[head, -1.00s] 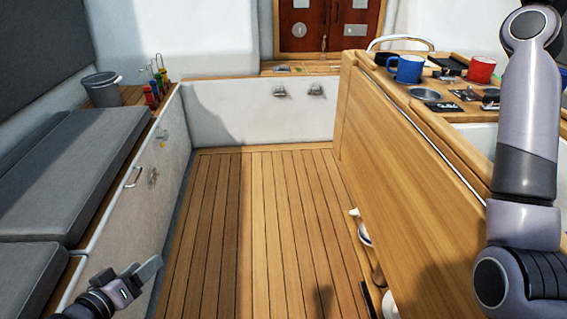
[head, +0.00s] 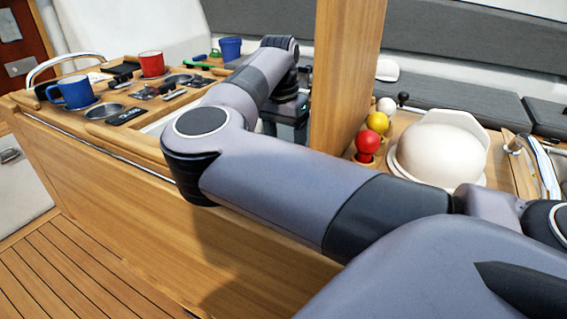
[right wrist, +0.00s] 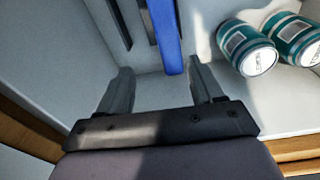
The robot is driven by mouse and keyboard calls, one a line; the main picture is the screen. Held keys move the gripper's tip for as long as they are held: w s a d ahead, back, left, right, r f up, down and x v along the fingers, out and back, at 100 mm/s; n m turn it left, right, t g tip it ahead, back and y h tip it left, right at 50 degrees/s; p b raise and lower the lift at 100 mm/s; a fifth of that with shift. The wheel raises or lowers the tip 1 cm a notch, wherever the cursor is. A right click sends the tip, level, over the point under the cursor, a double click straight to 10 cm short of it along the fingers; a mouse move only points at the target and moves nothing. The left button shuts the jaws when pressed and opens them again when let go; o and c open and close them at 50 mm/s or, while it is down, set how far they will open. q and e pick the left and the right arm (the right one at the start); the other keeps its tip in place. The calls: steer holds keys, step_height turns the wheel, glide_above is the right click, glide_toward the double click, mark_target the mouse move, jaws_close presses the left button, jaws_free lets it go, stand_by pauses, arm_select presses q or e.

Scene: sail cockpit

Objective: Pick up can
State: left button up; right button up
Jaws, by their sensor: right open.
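Two teal-and-white cans show in the right wrist view, a nearer can (right wrist: 248,48) and another can (right wrist: 293,40) beside it at the upper right. They lie tilted or on their sides in a white-walled recess (right wrist: 160,88), with a pale end facing the camera. My right gripper (right wrist: 158,66) is open, its fingers apart, to the left of the cans and not touching them. A blue bar-like object (right wrist: 166,35) shows beyond the fingers. In the head view my right arm reaches over the table; its gripper is mostly hidden. My left gripper is out of view.
The table carries a blue mug (head: 72,92), a red mug (head: 152,64), a blue cup (head: 231,48) and small items. A wooden panel (head: 347,75) stands right of my forearm. Beyond it are coloured balls (head: 367,142) and a white domed object (head: 440,150).

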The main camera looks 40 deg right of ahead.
steer(key=shift+a+f+n+y, duration=0.3)
steer(key=shift+a+f+y, duration=0.25)
steer(key=shift+a, duration=0.1)
steer(key=f, duration=0.7)
steer(key=shift+w+a, duration=0.15)
steer(key=shift+w, duration=0.25)
steer(key=shift+c, duration=0.3)
steer(key=shift+r, duration=0.1)
jaws_close()
